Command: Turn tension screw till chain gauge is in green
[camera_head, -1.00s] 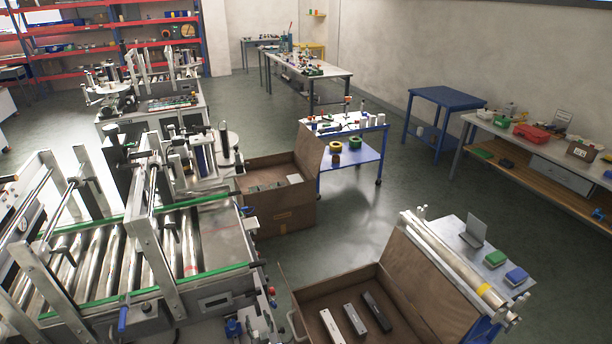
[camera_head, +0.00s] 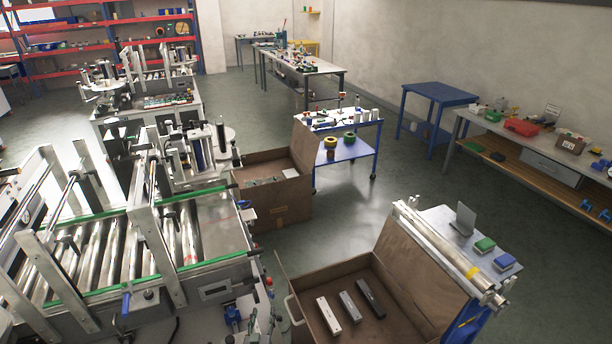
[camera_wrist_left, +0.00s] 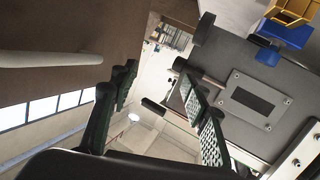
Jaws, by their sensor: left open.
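My left gripper (camera_wrist_left: 158,85) is open in the left wrist view, with nothing between its two dark ribbed fingers. Beside its right finger is a grey machine panel with a framed dark window (camera_wrist_left: 252,99). A dark rod with a thick end (camera_wrist_left: 202,28) stands off that panel near the fingertips; I cannot tell whether it is the tension screw. I cannot make out my left gripper in the head view. My right gripper is not in view.
The roller conveyor machine (camera_head: 215,291) fills the left front. An open brown case (camera_head: 285,268) with several bars stands close to its right. A white handle (camera_wrist_left: 50,60) on a brown panel lies left of my fingers. Open floor (camera_head: 370,215) lies beyond.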

